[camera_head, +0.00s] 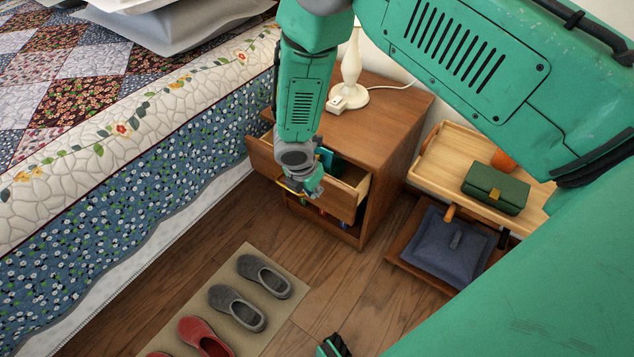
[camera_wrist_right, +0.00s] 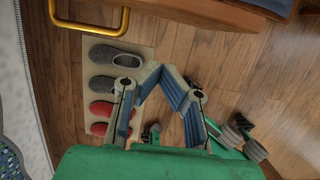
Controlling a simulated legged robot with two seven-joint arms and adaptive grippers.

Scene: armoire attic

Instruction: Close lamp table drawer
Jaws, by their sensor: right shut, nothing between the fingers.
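The wooden lamp table (camera_head: 385,125) stands beside the bed, with its top drawer (camera_head: 262,158) pulled open. A teal item (camera_head: 326,160) shows inside the drawer. My right gripper (camera_head: 314,188) is at the drawer's front, close to its brass handle (camera_head: 290,187), and partly covers both. Contact cannot be told. In the right wrist view the brass handle (camera_wrist_right: 92,22) is at the top left, apart from the fingers. My right gripper's fingers (camera_wrist_right: 165,72) are shut and empty there.
A white lamp (camera_head: 350,92) stands on the table. The quilted bed (camera_head: 130,140) is to the left. A wooden tray (camera_head: 455,155) with a green box (camera_head: 495,188) and a blue cushion (camera_head: 450,248) are to the right. Shoes on a mat (camera_head: 262,335) lie on the floor in front.

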